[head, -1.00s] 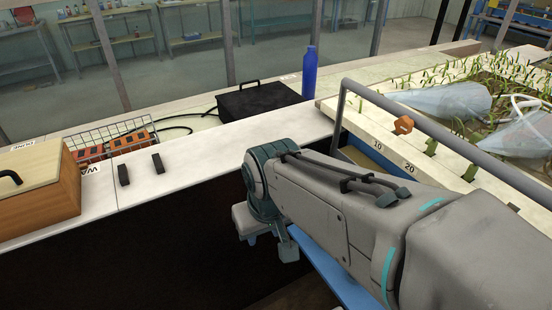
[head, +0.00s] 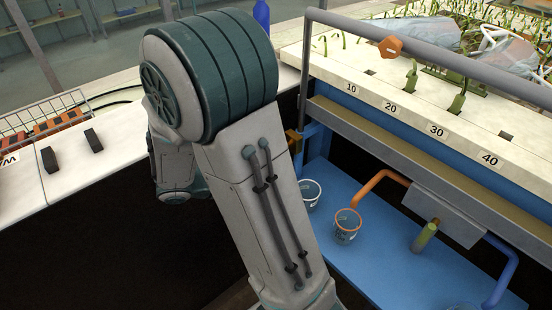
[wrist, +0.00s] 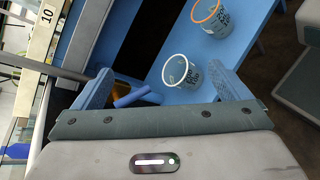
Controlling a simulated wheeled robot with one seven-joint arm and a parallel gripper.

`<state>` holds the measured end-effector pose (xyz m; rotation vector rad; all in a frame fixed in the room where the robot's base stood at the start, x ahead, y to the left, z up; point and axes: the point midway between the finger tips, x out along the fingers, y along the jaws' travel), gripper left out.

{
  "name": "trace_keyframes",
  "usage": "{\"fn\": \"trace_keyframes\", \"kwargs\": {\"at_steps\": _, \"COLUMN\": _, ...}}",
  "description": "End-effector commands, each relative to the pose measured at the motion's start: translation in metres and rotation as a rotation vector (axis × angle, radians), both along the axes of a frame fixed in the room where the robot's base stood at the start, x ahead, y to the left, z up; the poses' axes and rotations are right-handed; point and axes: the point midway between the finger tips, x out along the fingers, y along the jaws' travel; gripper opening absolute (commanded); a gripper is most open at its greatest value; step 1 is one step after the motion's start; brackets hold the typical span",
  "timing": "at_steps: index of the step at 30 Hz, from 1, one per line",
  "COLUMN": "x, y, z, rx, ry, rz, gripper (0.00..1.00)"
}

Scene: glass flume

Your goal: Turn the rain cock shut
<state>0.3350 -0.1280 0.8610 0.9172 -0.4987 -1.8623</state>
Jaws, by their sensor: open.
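In the wrist view my gripper (wrist: 163,78) is open, its two blue fingers spread wide with nothing held. A short blue bar, apparently a cock's lever (wrist: 132,97), shows low between them, nearer the left finger; I cannot tell whether it touches. In the head view a brass fitting (head: 293,142) sits at the bench's left end, beside a blue upright (head: 313,135), partly hidden by my arm. It may be the rain cock; no label confirms it. My gripper is hidden behind my arm in the head view.
A green-yellow cylinder (head: 425,236) projects nearby.

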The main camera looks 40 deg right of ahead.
Motion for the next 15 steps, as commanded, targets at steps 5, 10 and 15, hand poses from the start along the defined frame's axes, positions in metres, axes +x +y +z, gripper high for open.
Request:
{"fn": "trace_keyframes", "kwargs": {"at_steps": 5, "x": 0.043, "y": -0.004, "z": -0.042, "rx": -0.225, "ry": 0.091, "rz": 0.189, "gripper": 0.96}}
{"fn": "trace_keyframes", "kwargs": {"at_steps": 10, "x": 0.071, "y": 0.001, "z": -0.062, "rx": -0.342, "ry": 0.114, "rz": 0.317, "gripper": 0.96}}
{"fn": "trace_keyframes", "kwargs": {"at_steps": 15, "x": 0.081, "y": 0.000, "z": -0.067, "rx": -0.381, "ry": 0.115, "rz": 0.363, "gripper": 0.96}}
